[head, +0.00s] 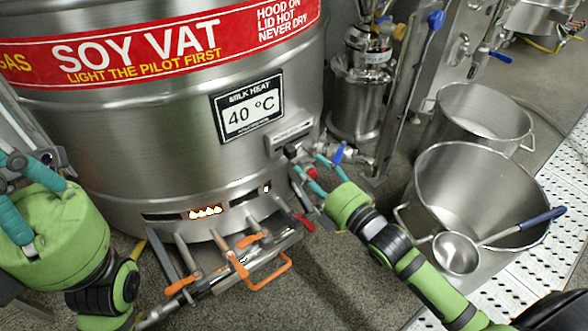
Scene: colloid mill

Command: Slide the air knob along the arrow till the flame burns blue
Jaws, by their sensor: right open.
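The steel soy vat (130,130) fills the left and middle. A pale slotted plate (291,136) sits on its lower right side, with a small black knob (291,151) just below it, apparently the air knob. Any arrow is too small to read. The flame (206,211) shows yellow-white with orange in the burner slot low on the vat. My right gripper (307,165) is open, its teal fingers apart just below and right of the black knob. Contact cannot be told. My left gripper (8,180) is at the left edge, its fingers spread and empty.
Orange-handled burner valves and pipes (238,262) stick out below the flame. A blue-handled tap (340,154) is close right of my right gripper. Large steel pots (480,160), a ladle (456,252) and a steel post (405,95) stand to the right.

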